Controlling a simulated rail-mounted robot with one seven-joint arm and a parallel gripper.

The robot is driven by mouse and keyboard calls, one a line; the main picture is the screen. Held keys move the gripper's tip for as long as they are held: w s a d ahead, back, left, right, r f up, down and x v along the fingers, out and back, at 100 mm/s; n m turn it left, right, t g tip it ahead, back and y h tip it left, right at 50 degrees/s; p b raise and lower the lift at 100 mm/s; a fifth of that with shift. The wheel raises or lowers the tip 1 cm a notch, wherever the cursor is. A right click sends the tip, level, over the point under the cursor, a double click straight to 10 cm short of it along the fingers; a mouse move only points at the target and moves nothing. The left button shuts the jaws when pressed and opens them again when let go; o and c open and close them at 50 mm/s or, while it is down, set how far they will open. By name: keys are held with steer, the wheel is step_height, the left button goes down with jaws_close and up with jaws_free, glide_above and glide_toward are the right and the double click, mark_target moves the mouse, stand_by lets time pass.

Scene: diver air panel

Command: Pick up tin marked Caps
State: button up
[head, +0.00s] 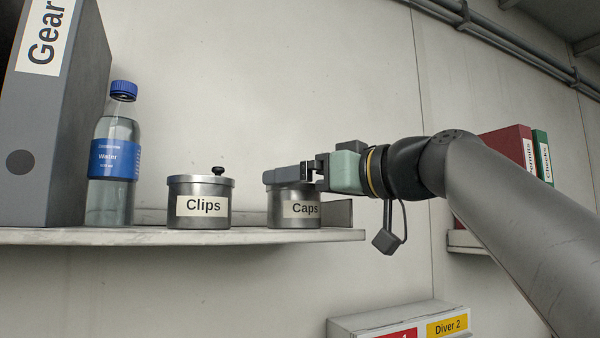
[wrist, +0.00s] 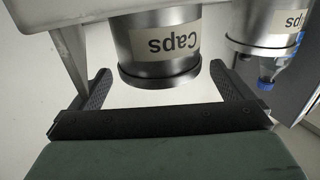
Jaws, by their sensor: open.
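The metal tin marked Caps (head: 293,209) stands on the shelf near its right end, its upper part hidden behind my gripper in the head view. My gripper (head: 290,174) reaches in from the right at the height of the tin's top. In the wrist view, the Caps tin (wrist: 163,50) appears upside down between the two spread fingers of my gripper (wrist: 156,85). Gaps show on both sides, and no grip is visible.
A tin marked Clips (head: 203,206) with a black knob stands left of the Caps tin. A water bottle (head: 113,165) and a Gear binder (head: 58,110) stand farther left. The shelf (head: 150,237) ends just right of the Caps tin, where a bracket (head: 338,212) stands.

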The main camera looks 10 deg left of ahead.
steer(key=shift+x, duration=0.85)
steer(key=c, duration=1.2)
steer(key=shift+o, duration=0.2)
steer(key=shift+s+d, duration=0.1)
steer(key=shift+s+d+b, duration=1.1)
steer(key=shift+s+d, duration=0.85)
steer(key=shift+s, duration=0.2)
steer(key=o, duration=1.2)
steer(key=shift+c, duration=0.2)
